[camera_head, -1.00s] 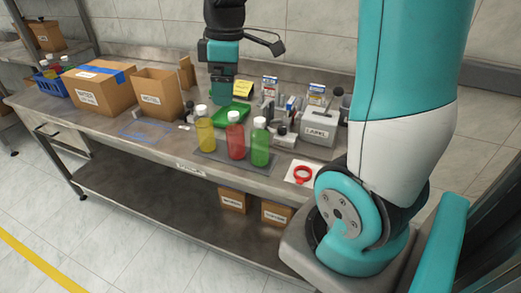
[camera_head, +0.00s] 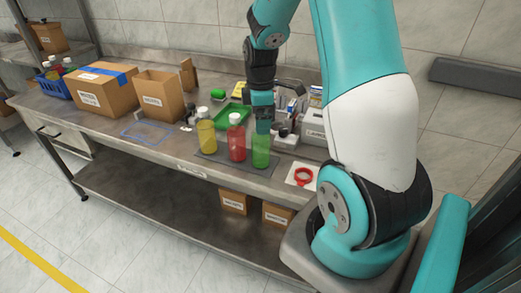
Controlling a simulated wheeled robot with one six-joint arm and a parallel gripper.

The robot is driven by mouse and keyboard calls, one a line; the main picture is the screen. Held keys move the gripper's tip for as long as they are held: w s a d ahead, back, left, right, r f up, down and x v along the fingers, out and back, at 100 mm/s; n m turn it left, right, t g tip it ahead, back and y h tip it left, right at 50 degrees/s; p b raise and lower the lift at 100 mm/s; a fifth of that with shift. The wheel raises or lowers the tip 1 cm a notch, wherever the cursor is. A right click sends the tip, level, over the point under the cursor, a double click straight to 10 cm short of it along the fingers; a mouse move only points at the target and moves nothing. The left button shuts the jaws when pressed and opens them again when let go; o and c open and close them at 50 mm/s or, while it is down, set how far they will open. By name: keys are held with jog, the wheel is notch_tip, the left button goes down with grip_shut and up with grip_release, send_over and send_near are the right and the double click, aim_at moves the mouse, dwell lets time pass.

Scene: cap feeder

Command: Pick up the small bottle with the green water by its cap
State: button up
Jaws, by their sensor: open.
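The bottle with green water (camera_head: 261,154) stands upright on a grey mat (camera_head: 205,160) near the front edge of the bench. It is the rightmost of three similar bottles. My gripper (camera_head: 263,124) is open and points down at the top of this bottle. It hides the cap, and I cannot tell whether the fingers are around the cap or just above it. The red bottle (camera_head: 237,144) with a white cap stands close on its left. The yellow bottle (camera_head: 206,138) with a white cap stands further left.
A green tray (camera_head: 222,118) lies behind the bottles. A grey labelled box (camera_head: 316,128) stands at the right behind the green bottle. A red ring (camera_head: 303,176) lies on a white sheet to the right. Cardboard boxes (camera_head: 158,95) stand at the left.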

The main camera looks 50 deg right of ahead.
aim_at(261, 144)
notch_tip(261, 144, down, 5)
jog(key=shift+s+f+p, duration=0.1)
jog(key=shift+s+p, duration=0.05)
jog(key=shift+p, duration=0.4)
jog(key=shift+c, duration=0.5)
jog(key=c, duration=1.4)
